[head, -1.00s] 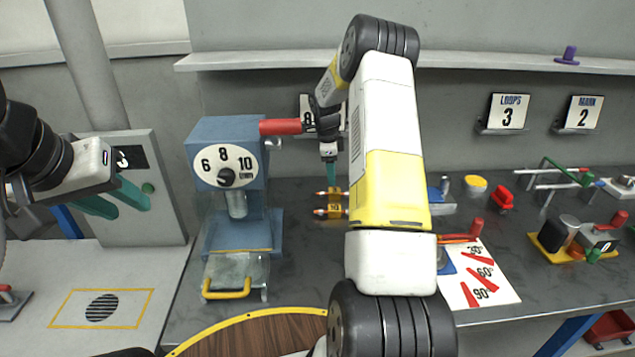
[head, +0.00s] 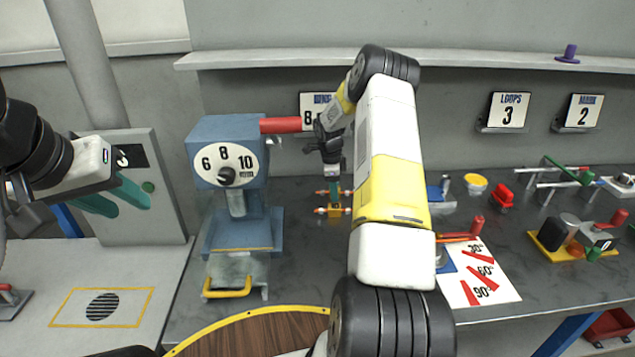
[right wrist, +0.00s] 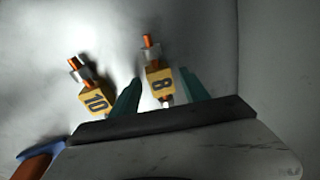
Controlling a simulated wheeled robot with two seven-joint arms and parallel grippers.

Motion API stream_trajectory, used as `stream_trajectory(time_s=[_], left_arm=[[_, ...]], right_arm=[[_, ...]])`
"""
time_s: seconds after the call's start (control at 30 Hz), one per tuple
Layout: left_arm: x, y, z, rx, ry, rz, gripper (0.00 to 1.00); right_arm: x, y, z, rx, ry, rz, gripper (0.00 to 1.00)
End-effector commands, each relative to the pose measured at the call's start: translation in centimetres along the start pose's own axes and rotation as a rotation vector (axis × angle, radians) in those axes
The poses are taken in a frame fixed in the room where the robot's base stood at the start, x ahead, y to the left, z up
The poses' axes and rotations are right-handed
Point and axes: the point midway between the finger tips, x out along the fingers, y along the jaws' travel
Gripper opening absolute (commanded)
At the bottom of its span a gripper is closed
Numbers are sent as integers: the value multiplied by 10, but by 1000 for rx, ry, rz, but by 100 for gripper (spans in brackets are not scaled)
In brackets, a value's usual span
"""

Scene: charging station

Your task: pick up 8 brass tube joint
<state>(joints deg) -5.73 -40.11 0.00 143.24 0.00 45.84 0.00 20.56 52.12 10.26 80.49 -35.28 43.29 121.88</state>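Two tube joints, each with a yellow numbered block and orange ends, lie side by side on the bench. In the right wrist view the 8 brass tube joint (right wrist: 159,82) lies between the teal fingers of my right gripper (right wrist: 160,95). The fingers are open, one on each side of it; I cannot tell if either touches. The joint marked 10 (right wrist: 95,97) lies outside the left finger. In the head view my right gripper (head: 334,188) points down at the pair and partly hides them. My left gripper (head: 115,198) is open and empty at the left.
A blue press (head: 226,135) with a red handle stands left of the joints. An angle card (head: 482,272) lies to their right, with several clamps and tools beyond. The grey wall shelf (head: 480,62) is above. The bench between press and joints is clear.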

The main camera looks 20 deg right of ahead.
Motion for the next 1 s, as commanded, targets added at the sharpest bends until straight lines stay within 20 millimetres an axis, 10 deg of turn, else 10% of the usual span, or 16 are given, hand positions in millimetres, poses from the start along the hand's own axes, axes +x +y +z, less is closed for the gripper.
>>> stream_trajectory(time_s=[0.27, 1.0], left_arm=[[0, 0, 0, 0, 0, 0, 36], [0, 0, 0, 0, 0, 0, 36]], right_arm=[[0, 0, 0, 0, 0, 0, 0], [-40, 9, -7, -2, 2, 1, 0]])
